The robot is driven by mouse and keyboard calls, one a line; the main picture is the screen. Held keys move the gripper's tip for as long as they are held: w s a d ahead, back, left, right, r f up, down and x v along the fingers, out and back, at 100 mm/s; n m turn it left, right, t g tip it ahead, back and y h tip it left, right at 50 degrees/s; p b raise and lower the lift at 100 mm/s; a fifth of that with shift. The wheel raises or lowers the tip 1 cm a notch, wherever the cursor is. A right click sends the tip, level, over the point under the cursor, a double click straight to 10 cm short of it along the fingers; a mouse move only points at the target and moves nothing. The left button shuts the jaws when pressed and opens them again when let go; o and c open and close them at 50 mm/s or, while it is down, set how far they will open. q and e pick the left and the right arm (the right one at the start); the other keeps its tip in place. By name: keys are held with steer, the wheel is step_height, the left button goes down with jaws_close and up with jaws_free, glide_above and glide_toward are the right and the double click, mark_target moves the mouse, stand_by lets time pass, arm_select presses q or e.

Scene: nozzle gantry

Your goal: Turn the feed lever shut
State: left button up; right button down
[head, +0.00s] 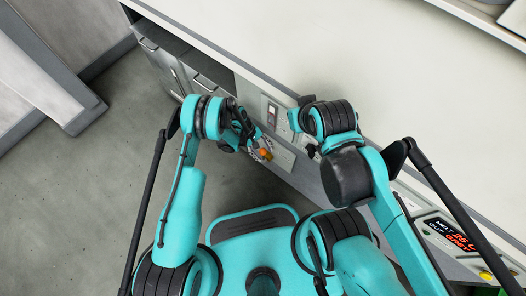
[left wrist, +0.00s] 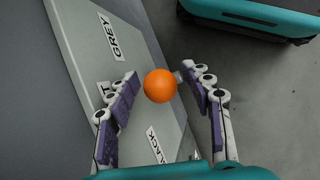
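The feed lever shows as an orange ball knob (left wrist: 160,86) over a grey panel (left wrist: 85,45) with labels GREY and, partly hidden, what looks like BLACK. In the head view the knob (head: 264,154) is small, at the counter's front face. My left gripper (left wrist: 160,72) is open, with one finger on each side of the knob and visible gaps. The lever's shaft is mostly hidden behind the knob. In the head view my left gripper (head: 244,135) is beside the knob, partly hidden by its wrist. My right gripper (head: 311,149) is by the counter front, too small and dark to read.
A long pale counter (head: 390,80) runs diagonally across the head view, with drawers (head: 160,50) below its left end. A display (head: 452,236) at lower right reads MELT 25 C, OUT GREY. Open grey floor (head: 110,140) lies to the left.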

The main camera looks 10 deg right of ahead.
arm_select(q)
steer(key=v, duration=1.2)
steer(key=a+r+m+t, duration=0.15)
steer(key=a+r, duration=0.25)
steer(key=r, duration=0.5)
steer(key=a+r+t+y, duration=0.15)
steer(key=a+r, duration=0.25)
steer(key=r, duration=0.4)
steer(key=a+r+t, duration=0.2)
steer(key=a+r, duration=0.2)
steer(key=r, duration=0.5)
steer(key=s+a+r+m+t+y, duration=0.2)
steer(key=s+a+r+t, duration=0.3)
steer(key=s+a+r, duration=0.4)
steer(key=s+a+m, duration=0.1)
steer(key=s+a, duration=0.3)
steer(key=s, duration=0.1)
steer(key=shift+s+a+t+y, duration=0.25)
steer(key=shift+s+t+y, duration=0.05)
steer(key=shift+t+y, duration=0.1)
